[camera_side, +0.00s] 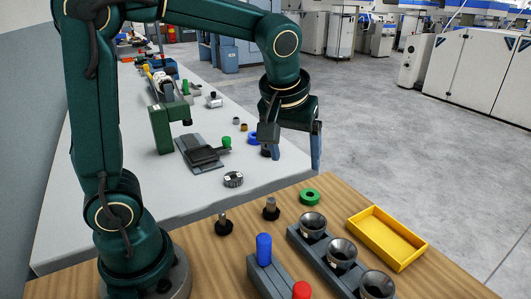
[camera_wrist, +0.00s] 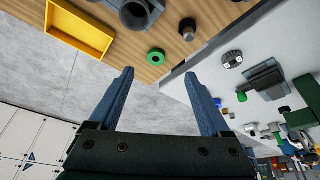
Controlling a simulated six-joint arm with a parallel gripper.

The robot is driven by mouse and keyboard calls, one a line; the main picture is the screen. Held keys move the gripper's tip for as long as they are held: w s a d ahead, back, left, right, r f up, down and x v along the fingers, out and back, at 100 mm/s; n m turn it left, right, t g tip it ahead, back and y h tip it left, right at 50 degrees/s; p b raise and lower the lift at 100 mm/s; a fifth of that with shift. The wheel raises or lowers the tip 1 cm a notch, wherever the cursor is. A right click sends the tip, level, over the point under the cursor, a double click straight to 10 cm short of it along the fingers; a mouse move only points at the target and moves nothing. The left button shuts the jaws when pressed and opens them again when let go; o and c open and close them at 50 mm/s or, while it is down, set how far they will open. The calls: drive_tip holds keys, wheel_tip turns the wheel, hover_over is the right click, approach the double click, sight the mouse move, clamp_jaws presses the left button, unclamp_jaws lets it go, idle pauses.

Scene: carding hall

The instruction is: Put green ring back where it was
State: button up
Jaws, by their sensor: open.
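My gripper (camera_side: 295,158) is open and empty, raised above the gap past the wooden table's far edge. In the wrist view its two blue fingers (camera_wrist: 163,85) are spread wide, with the ring beyond and between them, apart from both. Two dark stands with upright pegs, one left (camera_side: 223,224) and one right (camera_side: 271,208), stand left of the ring, with no ring visible on them.
A yellow tray (camera_side: 420,244) and a grey block with several funnel cups (camera_side: 297,238) stand right and front of the ring. A block holds a blue cylinder (camera_side: 264,249) and a red one (camera_side: 302,290). The grey bench (camera_side: 85,190) behind carries tools and small parts.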

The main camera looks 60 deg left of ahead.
drive_tip(key=s+d+m+t+h, duration=0.2)
drive_tip(key=s+m, duration=0.4)
drive_tip(key=s, duration=0.7)
drive_tip(key=shift+d+f+m, duration=0.35)
drive_tip(key=shift+d+m, duration=0.05)
drive_tip(key=shift+d, duration=0.3)
